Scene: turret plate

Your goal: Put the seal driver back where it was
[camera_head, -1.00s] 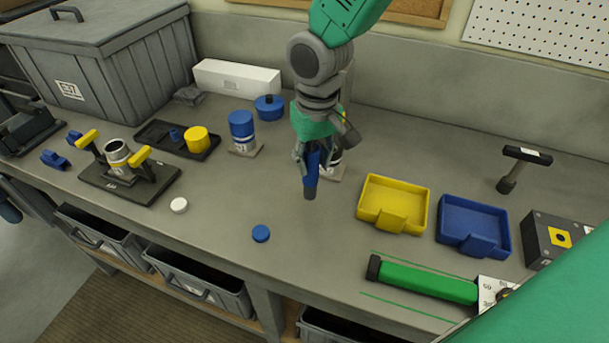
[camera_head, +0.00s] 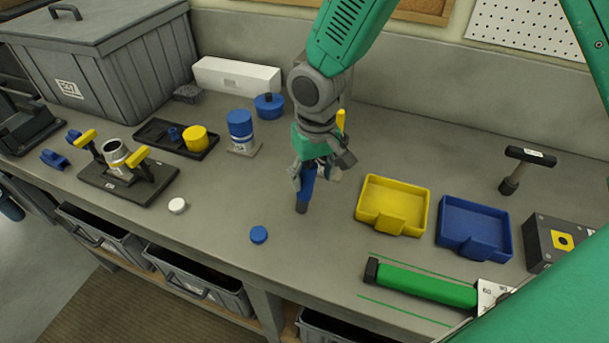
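My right gripper (camera_head: 307,177) hangs over the middle of the bench, pointing down. Its fingers are around a blue tool with a dark grey lower end (camera_head: 303,200), which I take to be the seal driver. The tool is nearly upright; whether its tip touches the bench I cannot tell. The gripper hides the tool's upper part and some light-coloured item just behind. My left gripper is not in view.
A yellow tray (camera_head: 393,206) and a blue tray (camera_head: 473,228) stand to the right, with a T-shaped tool (camera_head: 517,168) beyond. Left are a blue cylinder on a stand (camera_head: 241,128), a dark fixture (camera_head: 130,178) and a blue cap (camera_head: 258,234). Bare bench lies around the held tool.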

